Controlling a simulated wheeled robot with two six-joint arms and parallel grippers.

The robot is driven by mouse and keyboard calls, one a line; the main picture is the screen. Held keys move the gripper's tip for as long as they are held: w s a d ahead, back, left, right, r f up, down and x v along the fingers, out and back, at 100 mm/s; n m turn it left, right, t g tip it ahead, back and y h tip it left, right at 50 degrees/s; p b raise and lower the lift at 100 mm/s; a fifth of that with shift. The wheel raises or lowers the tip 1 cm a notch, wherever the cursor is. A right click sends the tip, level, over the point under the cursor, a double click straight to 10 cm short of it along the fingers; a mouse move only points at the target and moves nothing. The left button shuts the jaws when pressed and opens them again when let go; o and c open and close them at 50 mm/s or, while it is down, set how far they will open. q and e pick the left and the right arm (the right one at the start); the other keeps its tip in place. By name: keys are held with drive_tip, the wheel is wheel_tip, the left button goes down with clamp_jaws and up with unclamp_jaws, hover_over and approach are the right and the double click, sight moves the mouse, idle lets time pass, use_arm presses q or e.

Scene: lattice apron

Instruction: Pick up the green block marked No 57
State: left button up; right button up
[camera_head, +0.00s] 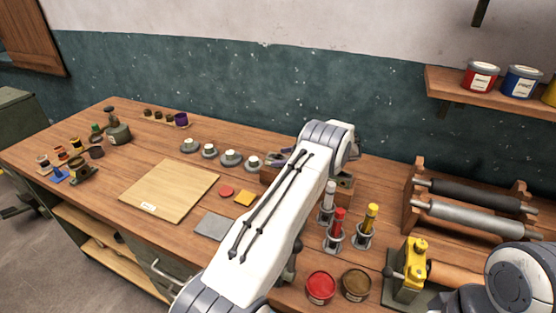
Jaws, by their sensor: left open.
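I cannot make out a green block marked No 57 in the head view; any marking is too small to read, and my arm covers part of the bench. My left arm (266,225) rises from the bottom across the middle of the bench and bends at the top. My left gripper is mostly hidden behind this arm; only a small dark part shows at the arm's right side. No block shows in it. Part of my right arm (515,280) is at the lower right corner; its gripper is out of the picture.
A wooden board (170,190) lies on the bench (120,230), with a grey plate (213,225) nearby. Small pots and bottles crowd the left end. Upright tubes (338,222), open tins (321,287), a yellow clamp (410,265) and a roller rack (470,220) fill the right.

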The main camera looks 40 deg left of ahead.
use_arm(q)
clamp_jaws()
drive_tip(key=shift+r, duration=0.1)
